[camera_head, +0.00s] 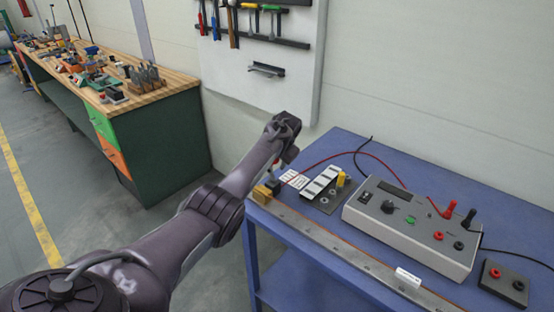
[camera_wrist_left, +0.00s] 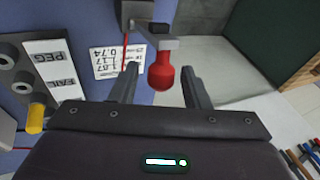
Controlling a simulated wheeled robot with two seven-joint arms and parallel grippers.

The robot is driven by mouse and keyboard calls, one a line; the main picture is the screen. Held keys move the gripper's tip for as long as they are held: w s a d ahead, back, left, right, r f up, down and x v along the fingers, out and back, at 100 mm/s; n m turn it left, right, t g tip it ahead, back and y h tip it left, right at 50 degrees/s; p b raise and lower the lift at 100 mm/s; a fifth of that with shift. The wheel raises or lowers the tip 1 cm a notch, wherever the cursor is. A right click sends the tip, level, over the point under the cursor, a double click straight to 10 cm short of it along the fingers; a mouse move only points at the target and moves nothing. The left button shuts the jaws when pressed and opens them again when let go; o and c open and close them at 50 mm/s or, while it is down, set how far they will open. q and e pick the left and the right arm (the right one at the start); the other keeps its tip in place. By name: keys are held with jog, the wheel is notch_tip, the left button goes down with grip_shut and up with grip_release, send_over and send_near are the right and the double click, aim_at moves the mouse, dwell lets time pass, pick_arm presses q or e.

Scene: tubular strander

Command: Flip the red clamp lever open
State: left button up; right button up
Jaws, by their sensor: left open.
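The red clamp lever (camera_wrist_left: 161,72) shows in the left wrist view as a rounded red handle hanging from a grey metal clamp bracket (camera_wrist_left: 152,43). My left gripper (camera_wrist_left: 159,69) is open, with one finger on each side of the red handle. Gaps show between the handle and both fingers; I cannot tell whether the handle lies at fingertip depth. My right gripper is in neither view.
A red cable runs behind. A tool board (camera_head: 262,100) hangs on the wall.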

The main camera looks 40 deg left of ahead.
pick_arm(q)
jog(key=b+v, duration=0.1)
jog(key=v, duration=0.6)
jog(key=shift+d+r, duration=0.15)
jog(key=shift+r, duration=0.2)
